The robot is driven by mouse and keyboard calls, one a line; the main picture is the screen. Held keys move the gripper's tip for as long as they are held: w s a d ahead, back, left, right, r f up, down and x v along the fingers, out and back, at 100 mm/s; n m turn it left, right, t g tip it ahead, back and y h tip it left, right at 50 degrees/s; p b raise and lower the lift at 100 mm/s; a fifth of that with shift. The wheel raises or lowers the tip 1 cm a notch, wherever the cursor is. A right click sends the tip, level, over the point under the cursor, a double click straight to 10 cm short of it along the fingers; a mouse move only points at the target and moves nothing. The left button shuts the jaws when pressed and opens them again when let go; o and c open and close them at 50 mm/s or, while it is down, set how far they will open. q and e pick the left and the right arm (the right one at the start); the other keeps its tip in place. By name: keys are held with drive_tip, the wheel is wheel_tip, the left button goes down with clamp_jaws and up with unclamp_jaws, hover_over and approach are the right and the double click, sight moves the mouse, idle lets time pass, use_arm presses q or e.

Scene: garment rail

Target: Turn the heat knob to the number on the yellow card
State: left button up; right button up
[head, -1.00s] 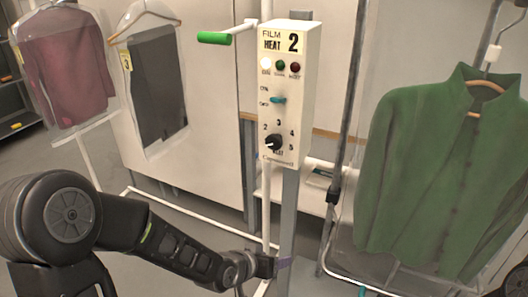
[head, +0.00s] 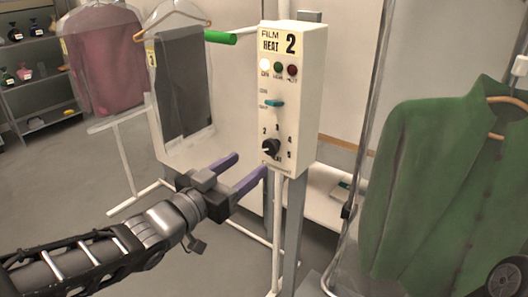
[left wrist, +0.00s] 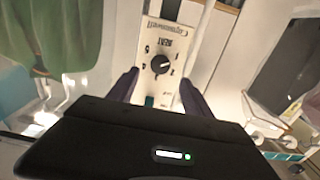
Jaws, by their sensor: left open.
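The heat knob (head: 270,147) is black and sits low on the front of a white control box (head: 293,90), with printed numbers around it. Its white mark seems to point left, below the 2; the exact number is unclear. In the left wrist view the box is upside down, and the knob (left wrist: 160,65) lies between and beyond the fingertips (left wrist: 159,80). My right gripper is not in view.
A teal switch (head: 274,103) and three lamps are above the knob. A green-ended handle (head: 220,38) sticks out left of the box. A green jacket (head: 440,190) hangs at right; bagged dark (head: 182,85) and maroon (head: 104,60) garments hang at left. A grey post carries the box.

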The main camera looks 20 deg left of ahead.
sight(269, 149)
use_arm(q)
drive_tip(key=x, duration=0.7)
drive_tip(key=shift+w, duration=0.35)
clamp_jaws()
idle(0.4)
